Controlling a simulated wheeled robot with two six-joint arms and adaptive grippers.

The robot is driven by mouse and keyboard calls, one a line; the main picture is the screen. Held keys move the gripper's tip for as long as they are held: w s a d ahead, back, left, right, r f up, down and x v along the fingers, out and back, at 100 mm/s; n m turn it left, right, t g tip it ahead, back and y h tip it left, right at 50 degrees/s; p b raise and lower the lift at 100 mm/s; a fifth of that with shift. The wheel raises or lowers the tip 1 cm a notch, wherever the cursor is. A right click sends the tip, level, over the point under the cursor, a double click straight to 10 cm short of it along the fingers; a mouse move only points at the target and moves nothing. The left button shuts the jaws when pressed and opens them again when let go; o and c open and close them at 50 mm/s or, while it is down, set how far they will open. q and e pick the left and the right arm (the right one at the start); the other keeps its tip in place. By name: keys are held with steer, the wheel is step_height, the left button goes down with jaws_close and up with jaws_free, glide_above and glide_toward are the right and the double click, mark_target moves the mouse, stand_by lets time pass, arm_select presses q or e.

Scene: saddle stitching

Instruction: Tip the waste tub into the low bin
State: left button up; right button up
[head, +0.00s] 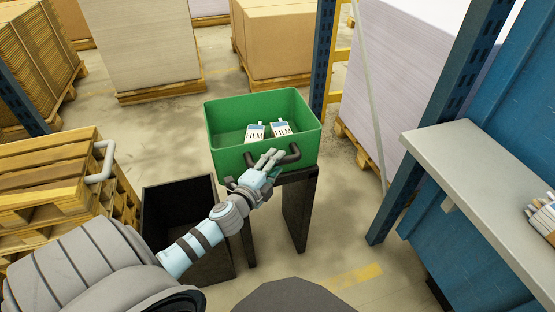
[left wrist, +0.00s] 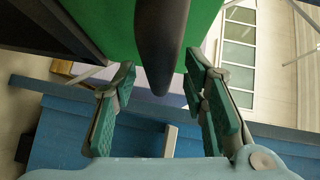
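The green waste tub (head: 229,163) stands upright on a dark stand (head: 297,215) in the head view, with two white boxes marked FILM (head: 268,131) inside. A dark handle (head: 294,154) runs along its near wall; it also shows in the left wrist view (left wrist: 161,45). My left gripper (head: 268,159) is at this handle. In the left wrist view my left gripper (left wrist: 160,85) is open, its green-padded fingers on either side of the handle and apart from it. The low bin (head: 175,215), black and open-topped, stands on the floor left of the stand, partly behind my left arm. My right gripper is out of view.
Wooden pallets (head: 65,185) with a white tube-like handle (head: 103,163) stand left of the bin. A grey shelf (head: 480,165) on a blue structure is at the right. A blue post (head: 324,55) rises behind the tub. Loaded pallets fill the back.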

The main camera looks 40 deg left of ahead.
arm_select(q)
steer(key=shift+x, duration=0.95)
steer(key=shift+s, duration=0.1)
jaws_close()
steer(key=shift+r, duration=0.1)
